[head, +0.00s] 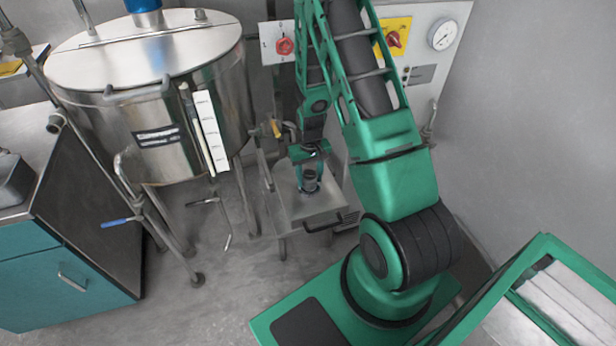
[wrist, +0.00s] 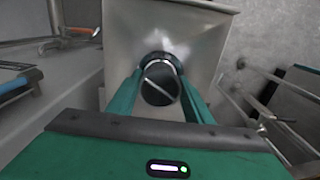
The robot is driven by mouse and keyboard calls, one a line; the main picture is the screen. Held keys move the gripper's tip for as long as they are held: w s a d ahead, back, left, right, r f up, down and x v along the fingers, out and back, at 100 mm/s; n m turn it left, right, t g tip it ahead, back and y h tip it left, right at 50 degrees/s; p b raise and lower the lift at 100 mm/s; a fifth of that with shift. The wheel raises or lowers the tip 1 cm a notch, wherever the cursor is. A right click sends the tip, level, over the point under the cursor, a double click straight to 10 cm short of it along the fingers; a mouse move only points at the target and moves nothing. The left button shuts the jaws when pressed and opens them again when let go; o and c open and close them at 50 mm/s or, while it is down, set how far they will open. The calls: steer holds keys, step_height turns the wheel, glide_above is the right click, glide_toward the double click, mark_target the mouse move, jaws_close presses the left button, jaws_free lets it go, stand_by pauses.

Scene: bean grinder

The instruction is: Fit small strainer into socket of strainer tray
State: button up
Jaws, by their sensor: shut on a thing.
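In the wrist view my gripper (wrist: 159,84) is shut on the small strainer (wrist: 158,86), a dark round piece with a light rim, lined up with the middle of the tray. The socket is hidden behind the strainer and fingers. I cannot tell whether the strainer touches the tray.
A large steel tank (head: 150,95) on legs stands to the left of the tray. A pipe with a blue handle (head: 120,221) and a teal cabinet (head: 75,270) are further left. A wall panel with a gauge (head: 442,34) is behind my arm.

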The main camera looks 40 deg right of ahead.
steer(key=shift+f, duration=0.75)
steer(key=o, duration=1.3)
steer(key=shift+c, duration=0.2)
step_height(320, 180, up, 11)
steer(key=shift+f, duration=0.2)
steer(key=shift+r, duration=0.1)
steer(key=s+r+m, duration=0.2)
steer(key=s+r, duration=1.6)
steer(key=r, duration=0.4)
steer(key=s+a+r+m, duration=0.1)
steer(key=s+r, duration=0.3)
steer(key=s, duration=0.6)
steer(key=shift+s+a, duration=0.25)
steer(key=shift+a, duration=0.25)
